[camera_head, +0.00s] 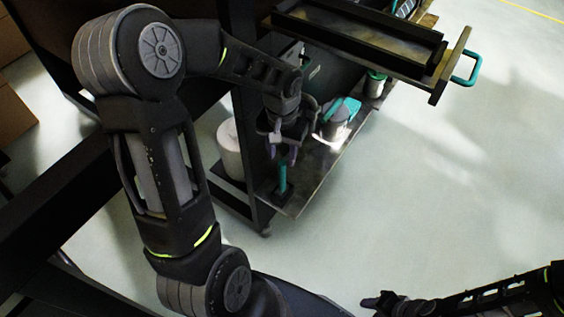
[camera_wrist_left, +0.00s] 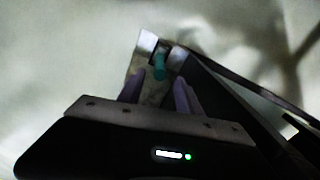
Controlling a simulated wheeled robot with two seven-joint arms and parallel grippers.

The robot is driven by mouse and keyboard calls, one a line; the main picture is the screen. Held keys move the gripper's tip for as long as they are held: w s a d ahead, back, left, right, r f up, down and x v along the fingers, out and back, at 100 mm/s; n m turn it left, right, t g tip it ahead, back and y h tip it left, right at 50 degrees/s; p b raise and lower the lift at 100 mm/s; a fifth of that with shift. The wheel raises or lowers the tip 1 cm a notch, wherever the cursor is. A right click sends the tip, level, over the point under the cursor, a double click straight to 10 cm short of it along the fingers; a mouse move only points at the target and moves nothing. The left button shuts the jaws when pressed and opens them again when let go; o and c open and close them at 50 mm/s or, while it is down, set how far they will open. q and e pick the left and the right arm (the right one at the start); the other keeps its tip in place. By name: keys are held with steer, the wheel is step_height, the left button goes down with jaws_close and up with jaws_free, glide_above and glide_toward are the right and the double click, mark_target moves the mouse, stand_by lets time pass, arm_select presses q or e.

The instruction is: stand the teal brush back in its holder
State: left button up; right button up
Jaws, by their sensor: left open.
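A slim teal brush (camera_head: 283,176) stands roughly upright at the near end of a low shelf, its lower end at a small dark holder (camera_head: 283,194). In the left wrist view the brush (camera_wrist_left: 160,69) rises from a dark square opening of the holder (camera_wrist_left: 163,47). It appears to be inside the holder; how deep is hidden. My left gripper (camera_head: 282,153) is open just above the brush, its purple fingers apart and pointing down. In the left wrist view, the brush shows beyond the gap between the fingers (camera_wrist_left: 160,92). My right gripper (camera_head: 378,301) is low at the right, its jaw unclear.
A metal can (camera_head: 337,128) with a teal item (camera_head: 346,106) on top stands farther along the shelf (camera_head: 316,172). A white roll (camera_head: 230,150) is left of a dark post. A dark tray (camera_head: 365,39) with a teal handle (camera_head: 468,70) overhangs above. Open floor lies right.

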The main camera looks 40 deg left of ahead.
arm_select(q)
step_height(320, 180, up, 2)
steer(key=shift+r, duration=0.1)
